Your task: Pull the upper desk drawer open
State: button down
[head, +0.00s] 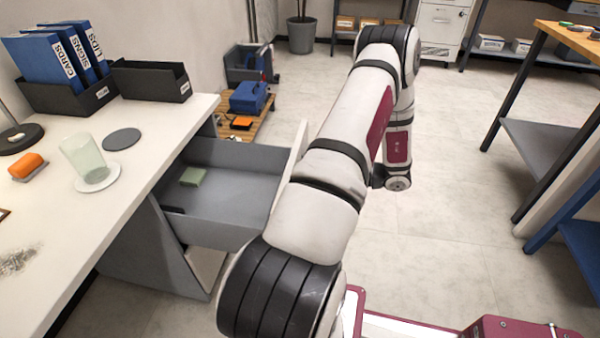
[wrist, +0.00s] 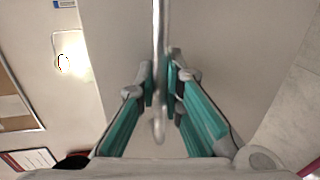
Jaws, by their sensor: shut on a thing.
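The upper desk drawer (head: 235,195) is a grey box with a white front (head: 291,160), and it stands well out from the desk. A green block (head: 193,177) lies inside it, with a small dark item (head: 173,210) near its inner edge. In the wrist view a metal bar handle (wrist: 159,30) runs between the teal-padded fingers of my gripper (wrist: 161,78), which is shut on it against the pale drawer front. In the head view my arm hides the handle, the gripper and part of the drawer front.
The white desk top (head: 110,215) carries a glass (head: 84,160) on a white coaster, a dark disc (head: 122,138), an orange item (head: 26,165) and blue binders (head: 45,62). A low wooden platform (head: 243,125) with a blue case stands behind the drawer. The floor at right is clear up to a workbench (head: 545,140).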

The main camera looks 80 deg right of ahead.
jog(key=shift+s, duration=0.6)
jog(key=c, duration=1.7)
grip_release()
jog(key=shift+d, duration=0.1)
jog(key=shift+s, duration=0.1)
jog(key=v, duration=1.1)
jog(key=shift+s+d, duration=0.1)
jog(key=shift+s, duration=0.3)
